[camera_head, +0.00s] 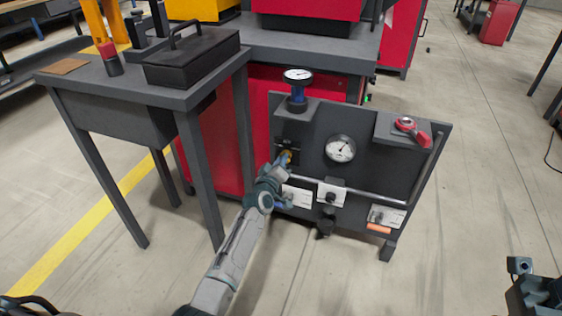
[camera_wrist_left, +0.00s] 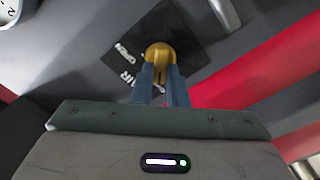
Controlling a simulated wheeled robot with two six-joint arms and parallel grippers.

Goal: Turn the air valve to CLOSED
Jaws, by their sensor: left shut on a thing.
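The air valve is a brass-yellow knob (camera_wrist_left: 158,53) on a black label plate (camera_wrist_left: 185,35); it also shows small in the head view (camera_head: 288,154) at the left of the dark panel. White letters, in part "OPEN", show on the plate beside it; the other lettering is partly hidden by my fingers. My left gripper (camera_head: 284,161) reaches the panel from the front, and its two blue-grey fingers (camera_wrist_left: 165,75) are shut on the knob. The part of the valve between the fingers is mostly hidden. At the lower right, part of my right arm shows; its fingers cannot be made out.
A grey table (camera_head: 120,88) stands close at left.

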